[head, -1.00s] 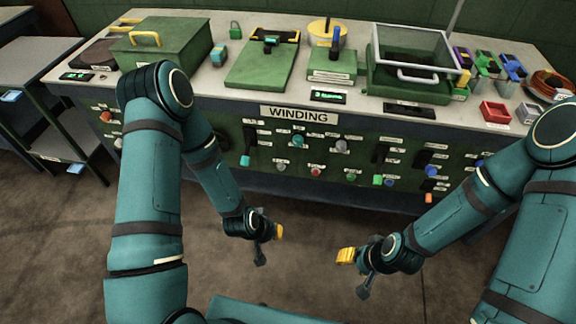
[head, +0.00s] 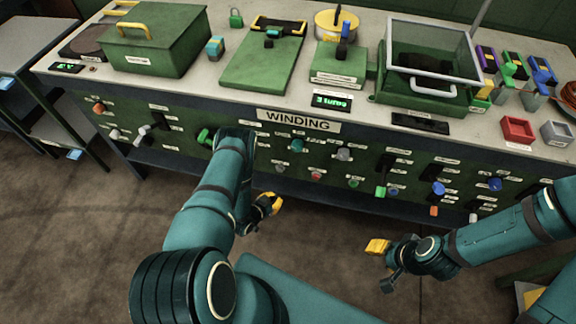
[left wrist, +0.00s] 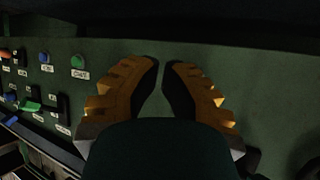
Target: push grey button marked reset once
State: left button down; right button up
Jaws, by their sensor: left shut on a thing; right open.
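The green front panel of the bench (head: 300,190) carries several buttons and levers under the WINDING sign. A rounded grey button (head: 343,154) sits right of a teal knob (head: 296,145). A smaller grey button (head: 473,218) sits low at the right. The button labels are too small to read, so I cannot tell which says reset. My left gripper (head: 268,204) is in front of the panel, below the sign. In the left wrist view its yellow fingers (left wrist: 160,75) are close together; what they hold is hidden. My right gripper (head: 378,247) is open and away from the panel.
In the left wrist view a green button (left wrist: 77,62) and a blue button (left wrist: 45,57) lie left of the fingers. The benchtop holds a green box (head: 155,45), a red tray (head: 517,130) and a display (head: 332,102). The floor before the panel is clear.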

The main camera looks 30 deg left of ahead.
aim_at(280, 169)
dwell(0.4)
pick_arm(q)
jog(key=w+a+b, duration=0.2)
jog(key=w+b, duration=0.1)
jog(key=w, duration=0.5)
jog(key=shift+w+b, duration=0.25)
jog(key=shift+b, duration=0.1)
jog(key=shift+w, duration=0.1)
dwell(1.2)
jog(key=shift+w+a, duration=0.1)
jog(key=shift+w, duration=0.2)
jog(key=shift+w+a, duration=0.1)
jog(key=shift+w, duration=0.25)
dwell(0.6)
dwell(0.3)
jog(key=shift+s+d, duration=0.2)
jog(key=shift+s, duration=0.55)
